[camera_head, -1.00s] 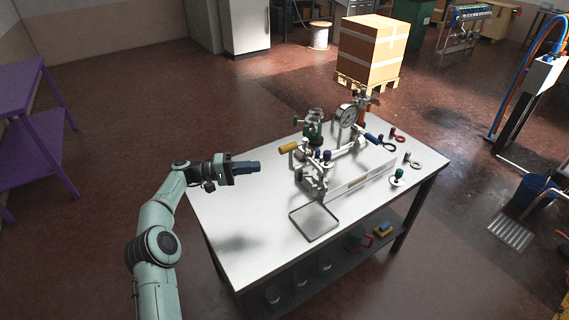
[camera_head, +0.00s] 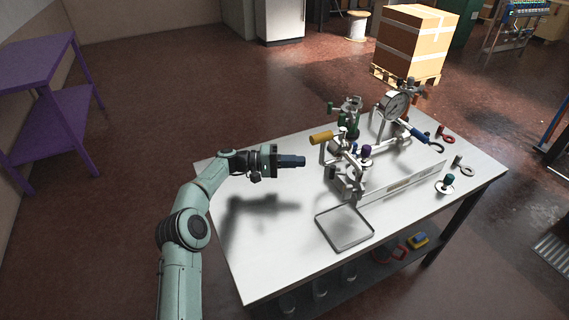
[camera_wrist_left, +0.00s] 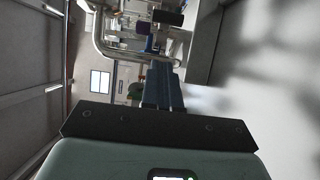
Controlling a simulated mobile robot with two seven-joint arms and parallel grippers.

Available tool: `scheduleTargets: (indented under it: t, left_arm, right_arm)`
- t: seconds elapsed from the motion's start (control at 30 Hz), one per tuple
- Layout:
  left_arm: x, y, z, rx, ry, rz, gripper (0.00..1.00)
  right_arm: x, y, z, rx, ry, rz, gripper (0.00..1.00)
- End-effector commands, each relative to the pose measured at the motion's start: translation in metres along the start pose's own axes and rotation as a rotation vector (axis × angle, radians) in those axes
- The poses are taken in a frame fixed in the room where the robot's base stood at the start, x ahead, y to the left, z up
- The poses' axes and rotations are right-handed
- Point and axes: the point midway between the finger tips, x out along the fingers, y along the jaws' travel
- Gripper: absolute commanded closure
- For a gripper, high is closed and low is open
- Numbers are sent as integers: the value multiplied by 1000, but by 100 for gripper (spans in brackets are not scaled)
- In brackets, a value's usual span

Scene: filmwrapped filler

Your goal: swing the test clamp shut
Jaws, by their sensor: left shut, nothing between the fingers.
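The metal test rig (camera_head: 350,174) stands on the white table, with clamp arms and a dial gauge (camera_head: 396,106) on it. A lever with a yellow grip (camera_head: 321,137) points out to the left. A lever with a blue grip (camera_head: 420,133) points out to the right. I cannot tell from the picture which lever belongs to the test clamp. My left gripper (camera_head: 302,161) is shut and empty above the table, left of the rig and just below the yellow grip, apart from it.
An empty shallow tray (camera_head: 345,247) lies at the table's front. Loose rings and a capped part (camera_head: 447,183) lie on the right. A green-based valve (camera_head: 347,121) stands behind the rig. The table's left part (camera_head: 232,180) is clear. A boxed pallet (camera_head: 412,45) stands behind.

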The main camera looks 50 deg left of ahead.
Motion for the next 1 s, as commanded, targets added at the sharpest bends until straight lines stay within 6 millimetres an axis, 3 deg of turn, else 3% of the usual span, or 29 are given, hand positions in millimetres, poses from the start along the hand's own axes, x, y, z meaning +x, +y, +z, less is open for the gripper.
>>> scheduleTargets:
  t: [0.17, 0.5, 1.0]
  left_arm:
    - [42, -1, 1, -1, -4, 1, 100]
    - [60, -1, 24, -1, -1, -1, 100]
    - [64, 0, 28, -1, 1, -1, 100]
  right_arm:
    - [8, 3, -9, 2, 26, 2, 39]
    - [11, 4, -15, 3, 44, 3, 39]
    - [11, 4, -16, 4, 47, 3, 39]
